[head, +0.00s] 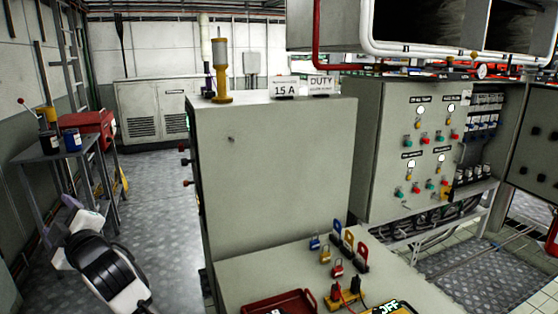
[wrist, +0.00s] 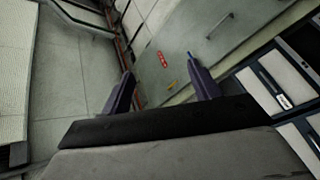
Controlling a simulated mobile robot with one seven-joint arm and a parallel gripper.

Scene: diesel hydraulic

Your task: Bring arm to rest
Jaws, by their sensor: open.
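My gripper shows in the wrist view (wrist: 163,90), its two dark fingers spread apart with nothing between them. Past the fingers, the wrist view shows a grey-green panel (wrist: 190,50) with a small red label and a yellow mark. The fingers look clear of the panel, though the exact gap is hard to judge. In the head view, my black and white arm (head: 105,270) is at the lower left, beside the grey cabinet.
A grey cabinet (head: 270,170) stands in the middle, with a table of padlocks (head: 325,255) and a red tray (head: 280,303) in front. A side table (head: 60,150) with a red toolbox (head: 90,127) is at left. Open floor (head: 155,200) lies between them.

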